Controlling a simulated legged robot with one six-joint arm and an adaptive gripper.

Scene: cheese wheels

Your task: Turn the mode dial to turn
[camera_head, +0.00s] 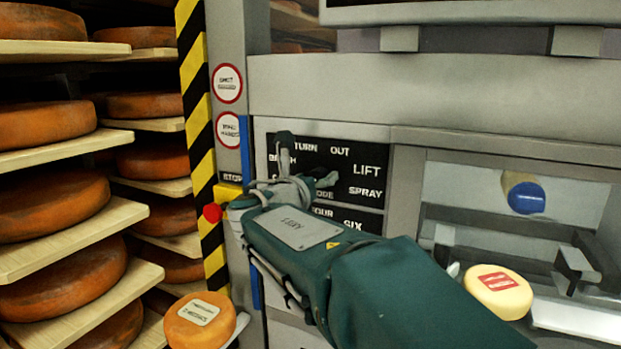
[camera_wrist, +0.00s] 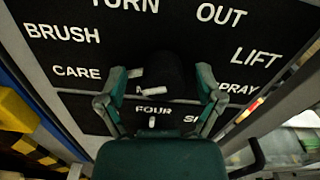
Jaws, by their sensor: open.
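The mode dial is a dark round knob (camera_wrist: 166,74) on a black panel (camera_wrist: 185,25), ringed by the white words BRUSH, TURN, OUT, LIFT, SPRAY and CARE. The TURN label (camera_wrist: 125,4) is at the top edge of the wrist view; it also shows in the head view (camera_head: 303,147). My gripper (camera_wrist: 162,76) is open, with one finger on each side of the knob; I cannot tell whether either touches it. A short pale bar (camera_wrist: 135,73) lies at the knob's left, towards CARE; whether it is the pointer is unclear. In the head view my gripper (camera_head: 306,160) largely hides the knob.
A lower panel reads FOUR (camera_wrist: 153,109) and SIX. A red button (camera_head: 212,213) on a yellow box sits left of the panel, beside a striped post (camera_head: 194,80). Shelves of orange cheese wheels (camera_head: 45,125) stand left. A pale cheese (camera_head: 497,291) is at the right.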

